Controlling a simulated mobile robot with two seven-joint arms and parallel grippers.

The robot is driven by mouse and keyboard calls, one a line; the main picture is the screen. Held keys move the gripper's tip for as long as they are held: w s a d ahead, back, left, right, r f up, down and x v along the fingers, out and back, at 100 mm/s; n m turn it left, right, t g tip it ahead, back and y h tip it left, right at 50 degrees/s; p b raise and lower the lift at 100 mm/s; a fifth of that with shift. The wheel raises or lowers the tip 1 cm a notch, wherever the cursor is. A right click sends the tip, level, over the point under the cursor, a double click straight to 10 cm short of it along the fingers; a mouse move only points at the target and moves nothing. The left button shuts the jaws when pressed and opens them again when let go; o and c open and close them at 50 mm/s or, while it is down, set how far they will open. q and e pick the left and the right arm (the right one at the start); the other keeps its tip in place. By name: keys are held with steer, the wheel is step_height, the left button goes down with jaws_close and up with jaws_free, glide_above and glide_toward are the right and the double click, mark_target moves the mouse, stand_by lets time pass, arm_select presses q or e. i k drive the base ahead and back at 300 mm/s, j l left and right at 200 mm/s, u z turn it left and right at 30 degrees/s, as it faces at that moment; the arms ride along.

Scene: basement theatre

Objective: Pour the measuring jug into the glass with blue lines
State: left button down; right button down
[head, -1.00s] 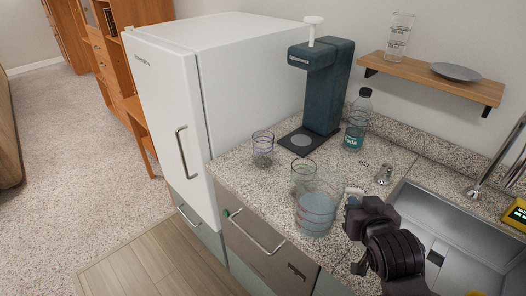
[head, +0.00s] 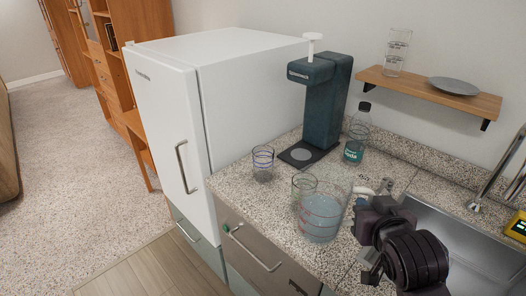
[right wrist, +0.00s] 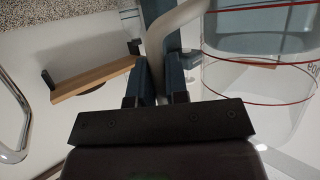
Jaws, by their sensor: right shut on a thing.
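The clear measuring jug (head: 320,220), with red lines and bluish liquid, is at the counter's front edge, apparently slightly above it. My right gripper (head: 368,200) is on its right side, shut on its pale handle; the handle also shows between the fingers in the right wrist view (right wrist: 160,58), with the jug (right wrist: 258,85) at the right. A glass with bluish-purple lines (head: 262,164) stands upright further left. Another glass with greenish lines (head: 303,182) stands just behind the jug, partly hidden by it. My left gripper is out of view.
A dark teal drink machine (head: 325,105) and a soda bottle (head: 355,145) stand behind the glasses. The sink (head: 480,255) is at the right. A wall shelf (head: 430,92) holds a glass and plate. Clear counter lies left of the jug.

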mark_target(263, 156)
steer(key=i+j+z, duration=0.2)
steer(key=j, duration=0.35)
steer(key=i+j+z, duration=0.15)
steer(key=j, duration=0.4)
steer(key=i+j+z, duration=0.2)
steer(key=j, duration=0.4)
steer(key=j+z, duration=0.15)
steer(key=j, duration=0.45)
steer(key=i+j+z, duration=0.2)
steer(key=j, duration=0.45)
steer(key=k+l, duration=0.05)
steer(key=k, duration=0.05)
